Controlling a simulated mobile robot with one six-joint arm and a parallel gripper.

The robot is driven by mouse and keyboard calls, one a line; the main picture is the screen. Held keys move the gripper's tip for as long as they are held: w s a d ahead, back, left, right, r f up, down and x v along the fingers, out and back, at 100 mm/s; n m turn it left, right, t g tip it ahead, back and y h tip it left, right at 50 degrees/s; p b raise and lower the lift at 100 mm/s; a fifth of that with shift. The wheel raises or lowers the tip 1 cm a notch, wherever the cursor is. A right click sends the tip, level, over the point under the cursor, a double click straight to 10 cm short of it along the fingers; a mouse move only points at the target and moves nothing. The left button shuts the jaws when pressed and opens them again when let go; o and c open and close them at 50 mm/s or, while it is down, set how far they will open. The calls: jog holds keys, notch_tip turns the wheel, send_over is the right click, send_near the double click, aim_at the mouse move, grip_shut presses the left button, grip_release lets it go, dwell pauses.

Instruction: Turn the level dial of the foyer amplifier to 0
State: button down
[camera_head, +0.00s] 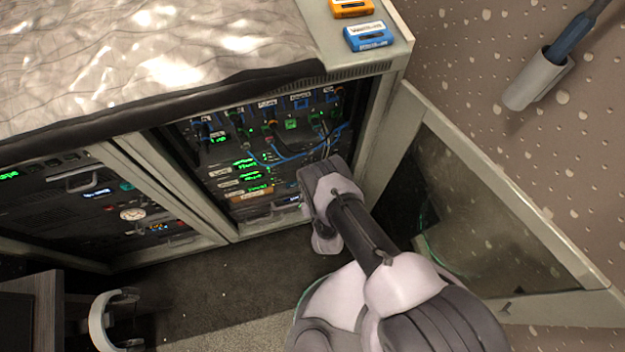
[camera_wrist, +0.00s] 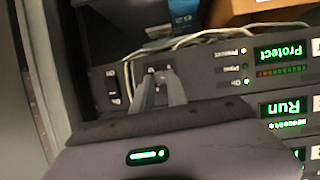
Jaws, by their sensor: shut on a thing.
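A rack of dark amplifier units with green displays (camera_head: 247,177) stands inside the open cabinet; I cannot read which label says foyer. In the wrist view, an amplifier (camera_wrist: 210,62) has a green display reading "Protect", which appears upside down, small indicator lights and a rocker switch at its left. My gripper (camera_wrist: 160,80) is at this amplifier's front panel, between the switch and the lights. Its two fingers are close together, shut on a small dial (camera_wrist: 160,71). The dial is mostly hidden by the fingers, and its pointer and setting cannot be read. My arm hides the gripper in the head view.
White cables (camera_wrist: 200,38) run close by the panel. Blue cables (camera_head: 290,157) hang across the rack. The open glass door (camera_head: 480,190) stands right of my arm.

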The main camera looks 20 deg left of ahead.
jog(key=shift+s+a+f+n+t+h+b, duration=0.15)
jog(key=shift+n+t+h+b, duration=0.35)
jog(key=shift+n, duration=0.65)
jog(key=shift+w+a+n+t+h+b, duration=0.15)
jog(key=shift+n+t+h+b, duration=0.3)
jog(key=shift+n, duration=0.75)
jog(key=shift+s+a+f+n+t+h+b, duration=0.2)
jog(key=shift+n+t+h, duration=0.4)
jog(key=shift+n, duration=0.55)
jog(key=shift+w+r, duration=0.15)
jog(key=shift+r, duration=0.05)
jog(key=c, duration=1.3)
grip_release()
jog(key=shift+d, duration=0.1)
jog(key=shift+f, duration=0.1)
jog(key=shift+f+p+v, duration=0.2)
jog(key=shift+p+v, duration=0.45)
jog(key=shift+v, duration=8.1)
